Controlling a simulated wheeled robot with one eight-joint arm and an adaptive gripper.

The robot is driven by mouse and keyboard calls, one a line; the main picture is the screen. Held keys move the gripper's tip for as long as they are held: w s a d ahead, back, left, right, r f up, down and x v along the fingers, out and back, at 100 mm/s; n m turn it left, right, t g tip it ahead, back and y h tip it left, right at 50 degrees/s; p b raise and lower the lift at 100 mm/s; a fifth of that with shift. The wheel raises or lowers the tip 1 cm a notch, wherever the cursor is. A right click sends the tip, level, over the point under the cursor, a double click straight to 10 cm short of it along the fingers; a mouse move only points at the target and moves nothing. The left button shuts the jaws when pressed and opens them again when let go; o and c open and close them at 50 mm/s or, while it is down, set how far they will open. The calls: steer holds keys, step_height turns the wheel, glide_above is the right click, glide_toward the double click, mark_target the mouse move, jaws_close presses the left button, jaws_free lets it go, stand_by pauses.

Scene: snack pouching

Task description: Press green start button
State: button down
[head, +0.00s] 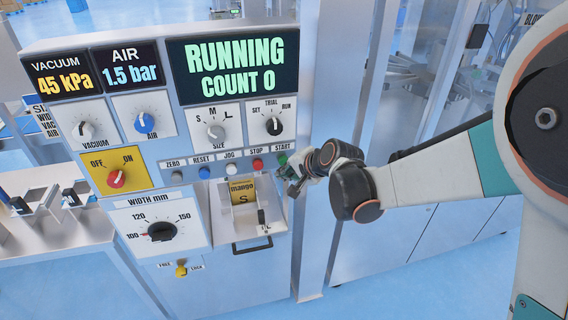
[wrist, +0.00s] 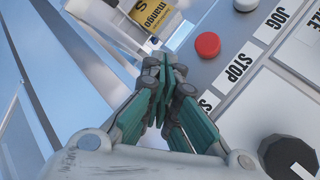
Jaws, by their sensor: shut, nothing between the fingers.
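The green start button (head: 282,159) is at the right end of the button row, under the START label, and is partly covered by my gripper. My gripper (head: 286,174) is shut and empty, with its fingertips at the panel by this button. I cannot tell whether they touch it. In the wrist view the shut fingers (wrist: 168,72) point at the panel beside the red stop button (wrist: 208,44), and the green button is hidden behind them. The display (head: 235,68) reads RUNNING, COUNT 0.
Left of START are the red stop button (head: 258,164), the white jog button (head: 231,168), a blue reset button (head: 204,172) and a black zero button (head: 177,177). Knobs sit above. A mango pouch (head: 242,191) stands in the recess below.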

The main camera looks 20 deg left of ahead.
steer(key=s+d, duration=0.2)
steer(key=s, duration=0.1)
steer(key=s+d, duration=0.1)
steer(key=s, duration=0.1)
stand_by(0.6)
